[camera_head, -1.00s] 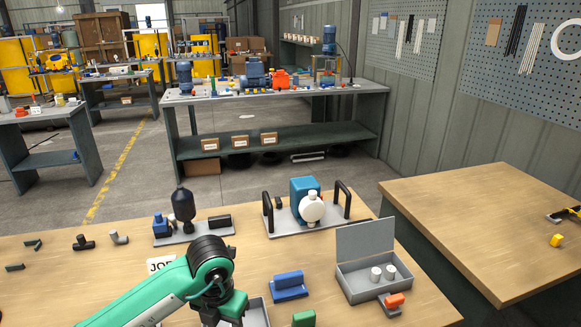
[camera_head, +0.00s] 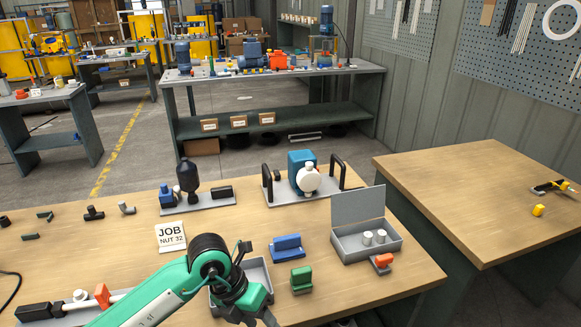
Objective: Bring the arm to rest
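My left arm (camera_head: 150,300), green with black joints, comes in from the lower left over the wooden table. Its wrist and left gripper (camera_head: 250,308) hang low over the table near the front edge, partly covering a grey tray (camera_head: 258,270). The fingertips are cut off or hidden at the bottom of the picture, so I cannot tell whether they are open or hold anything. My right gripper does not show.
Near the arm are a JOB NUT 32 card (camera_head: 171,237), a blue block (camera_head: 287,247), a green block (camera_head: 301,280) and an open grey box (camera_head: 366,244) with white caps. Behind stand a pump (camera_head: 304,175) and a dark vessel unit (camera_head: 188,180). A second wooden table (camera_head: 470,200) is at right.

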